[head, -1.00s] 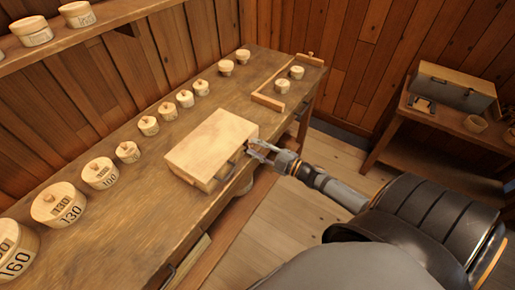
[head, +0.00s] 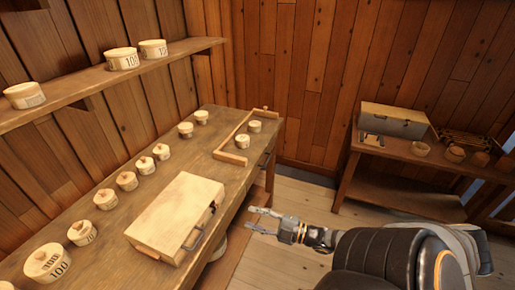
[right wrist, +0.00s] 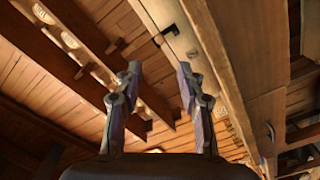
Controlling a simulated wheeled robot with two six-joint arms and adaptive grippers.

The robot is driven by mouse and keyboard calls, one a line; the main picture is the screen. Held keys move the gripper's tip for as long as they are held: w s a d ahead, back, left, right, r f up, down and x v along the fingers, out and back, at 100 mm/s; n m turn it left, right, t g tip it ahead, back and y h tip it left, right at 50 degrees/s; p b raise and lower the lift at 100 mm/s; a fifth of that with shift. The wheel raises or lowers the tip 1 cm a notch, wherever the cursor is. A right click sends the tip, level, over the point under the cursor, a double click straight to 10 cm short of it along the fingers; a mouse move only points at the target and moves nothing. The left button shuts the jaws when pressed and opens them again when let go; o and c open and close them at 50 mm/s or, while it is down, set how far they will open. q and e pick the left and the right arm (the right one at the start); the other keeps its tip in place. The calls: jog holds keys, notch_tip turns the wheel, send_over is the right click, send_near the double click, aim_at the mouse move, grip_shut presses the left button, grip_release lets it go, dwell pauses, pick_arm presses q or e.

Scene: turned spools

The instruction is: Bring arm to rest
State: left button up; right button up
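My right gripper (head: 262,221) is in the head view, in the air in front of the workbench, to the right of a wooden box (head: 175,214) with metal handles. It is apart from the box. In the right wrist view its two fingers (right wrist: 160,90) are spread with nothing between them. The right arm comes in from the lower right. My left gripper and left arm are not in the head view.
The box lies on the workbench (head: 108,232) with several turned spools (head: 127,181) along the wall side. A wooden corner fence (head: 229,158) is at the far end. A side table (head: 350,165) with a wooden case (head: 395,119) stands at the back right. Open floor lies between.

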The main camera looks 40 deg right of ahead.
jog(key=shift+s+d, duration=0.15)
jog(key=shift+s, duration=0.2)
dwell(0.3)
jog(key=s+d+f+m+g+h, duration=0.1)
jog(key=s+d+f+m+h, duration=0.15)
jog(key=d+f+h, duration=0.4)
jog(key=s+d+f+m+g+h, duration=0.1)
jog(key=d+f+m+g, duration=0.2)
jog(key=f, duration=0.7)
jog(key=s+d+f+m+g+h, duration=0.1)
jog(key=s+f+m, duration=0.1)
jog(key=s+f, duration=0.3)
jog(key=s+f+m+g+h, duration=0.1)
jog(key=s+f+m+g, duration=0.15)
jog(key=f, duration=0.55)
jog(key=s+a+f+m+g+y, duration=0.1)
jog(key=s+a+f+m+g, duration=0.4)
jog(key=s+a+f, duration=1.1)
jog(key=s+a+g, duration=0.1)
jog(key=g, duration=0.1)
jog(key=shift+s+a+m+g, duration=0.3)
jog(key=shift+a+g, duration=0.05)
